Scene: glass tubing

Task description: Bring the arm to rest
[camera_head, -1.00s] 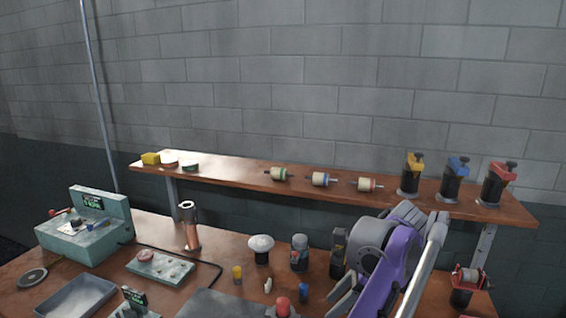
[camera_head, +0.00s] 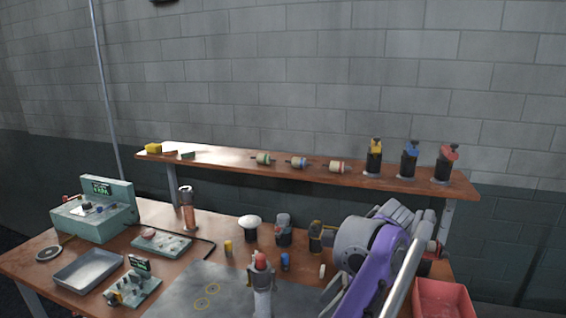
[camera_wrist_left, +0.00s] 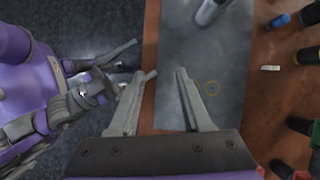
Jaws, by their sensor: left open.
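My left gripper (camera_wrist_left: 160,95) is open and empty in the left wrist view. Its two fingers are apart over the table's front edge and a grey mat (camera_wrist_left: 185,45). Another purple arm of mine lies to the left there, over the dark floor, with the spread, empty fingers of my right gripper (camera_wrist_left: 143,60). Nothing is held.
A blue-capped item (camera_head: 285,262) and a small white piece (camera_head: 322,271) are close to the arm. A red bin (camera_head: 445,300) is at right, a metal tray (camera_head: 88,270) at left. A shelf (camera_head: 220,165) runs behind.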

